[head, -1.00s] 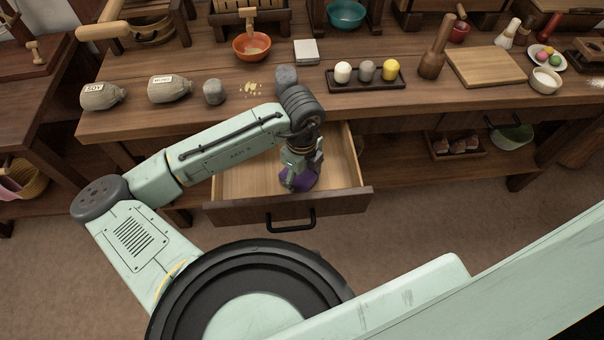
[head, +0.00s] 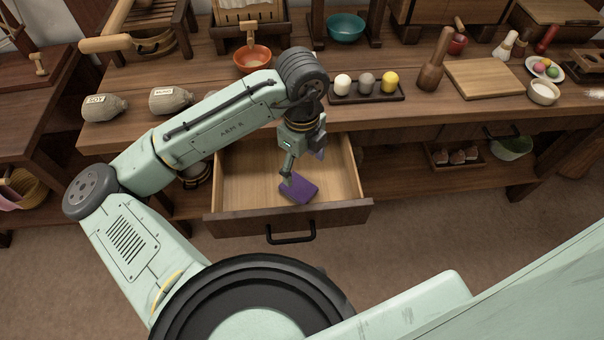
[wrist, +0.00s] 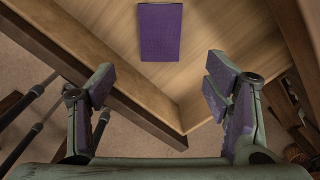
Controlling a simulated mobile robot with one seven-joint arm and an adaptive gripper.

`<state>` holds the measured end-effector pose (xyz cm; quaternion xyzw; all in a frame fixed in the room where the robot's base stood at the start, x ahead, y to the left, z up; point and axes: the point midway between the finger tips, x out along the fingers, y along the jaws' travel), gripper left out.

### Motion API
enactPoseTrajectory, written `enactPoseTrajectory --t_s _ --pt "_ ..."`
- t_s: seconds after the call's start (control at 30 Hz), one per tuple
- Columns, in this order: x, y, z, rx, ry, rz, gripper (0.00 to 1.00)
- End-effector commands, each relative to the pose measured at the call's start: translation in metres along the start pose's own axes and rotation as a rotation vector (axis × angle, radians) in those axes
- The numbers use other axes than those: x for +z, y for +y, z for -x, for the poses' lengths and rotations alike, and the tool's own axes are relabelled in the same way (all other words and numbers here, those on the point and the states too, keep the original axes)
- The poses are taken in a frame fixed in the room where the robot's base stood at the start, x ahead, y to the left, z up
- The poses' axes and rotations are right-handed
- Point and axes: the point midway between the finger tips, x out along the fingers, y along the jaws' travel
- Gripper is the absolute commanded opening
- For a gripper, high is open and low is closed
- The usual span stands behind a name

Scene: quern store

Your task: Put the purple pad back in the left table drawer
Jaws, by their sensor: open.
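The purple pad (head: 299,189) lies flat inside the pulled-out table drawer (head: 240,180), near its front wall in the head view. In the wrist view the purple pad (wrist: 160,32) rests on the drawer's wooden floor (wrist: 205,60), beyond my fingertips. My gripper (head: 302,170) is above the drawer, open and empty. In the wrist view my gripper (wrist: 160,85) has its two fingers wide apart with nothing between them. One finger overlaps the pad in the head view, but the pad is apart from the fingers in the wrist view.
The drawer's black handle (head: 291,234) faces me. The tabletop (head: 430,112) above holds a dark tray (head: 367,99) with several coloured balls, a wooden pestle (head: 433,65) and a cutting board (head: 485,79). Labelled sacks (head: 170,100) lie at left. The shelf below stands right of the drawer.

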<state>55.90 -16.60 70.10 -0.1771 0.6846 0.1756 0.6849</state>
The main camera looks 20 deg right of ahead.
Motion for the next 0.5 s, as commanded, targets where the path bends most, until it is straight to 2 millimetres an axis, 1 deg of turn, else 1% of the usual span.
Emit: enactPoseTrajectory --t_s 0.03,0.13,0.4,0.47,0.5 --pt "0.000 -0.001 0.006 -0.002 -0.002 0.000 0.71" --pt "0.000 0.000 0.014 -0.001 -0.001 0.001 0.71" --pt "0.000 0.000 0.018 -0.001 0.000 0.001 0.71" --pt "0.001 -0.004 0.020 -0.021 0.000 0.010 0.71" --pt "0.001 -0.011 0.025 -0.058 0.001 0.025 0.71"
